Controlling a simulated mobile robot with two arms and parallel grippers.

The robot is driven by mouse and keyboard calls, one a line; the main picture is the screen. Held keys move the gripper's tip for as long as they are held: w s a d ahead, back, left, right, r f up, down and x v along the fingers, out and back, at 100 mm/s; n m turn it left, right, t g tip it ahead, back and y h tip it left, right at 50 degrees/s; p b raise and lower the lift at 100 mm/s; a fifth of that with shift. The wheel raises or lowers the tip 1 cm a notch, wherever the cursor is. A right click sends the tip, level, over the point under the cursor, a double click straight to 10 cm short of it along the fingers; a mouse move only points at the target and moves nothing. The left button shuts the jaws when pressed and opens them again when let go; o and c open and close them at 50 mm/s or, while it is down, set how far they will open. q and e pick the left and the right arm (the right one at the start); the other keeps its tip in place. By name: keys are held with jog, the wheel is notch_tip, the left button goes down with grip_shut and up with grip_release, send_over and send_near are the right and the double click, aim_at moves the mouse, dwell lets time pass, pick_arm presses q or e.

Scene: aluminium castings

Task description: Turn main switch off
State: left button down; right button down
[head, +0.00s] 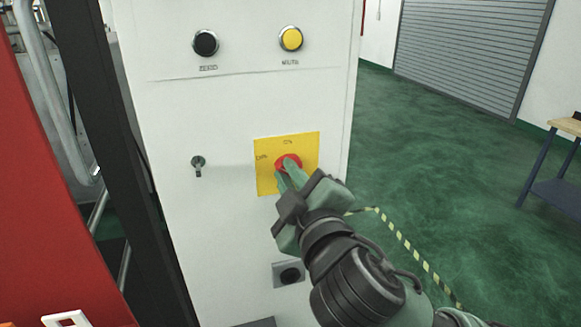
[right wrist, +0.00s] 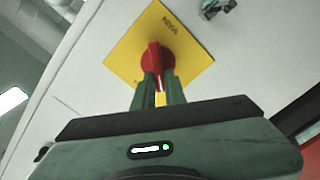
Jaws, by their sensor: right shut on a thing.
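The main switch is a red rotary knob (head: 289,161) on a square yellow plate (head: 268,181), set on the front of a white cabinet (head: 225,120). The plate carries small dark lettering at its top and left. My right gripper (head: 282,170) is at the knob with its green fingers closed on the knob's handle. In the right wrist view the red knob (right wrist: 154,55) stands between the fingertips (right wrist: 158,80), its handle lined up with them, in front of the yellow plate (right wrist: 185,52). The fingers hide part of the knob. My left gripper is not in view.
A black button (head: 206,42) and a yellow button (head: 291,39) sit above. A key switch (head: 198,164) is left of the plate, a dark round socket (head: 290,275) below. A red panel (head: 40,200) stands at left. Green floor (head: 440,150) lies open at right.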

jog(key=shift+n, duration=0.6)
jog(key=c, duration=1.5)
grip_release()
jog(key=shift+f, duration=0.1)
jog(key=shift+o, duration=0.2)
jog(key=shift+s, duration=0.3)
jog(key=p+v, duration=0.7)
jog(key=p, duration=0.1)
jog(key=shift+p, duration=0.3)
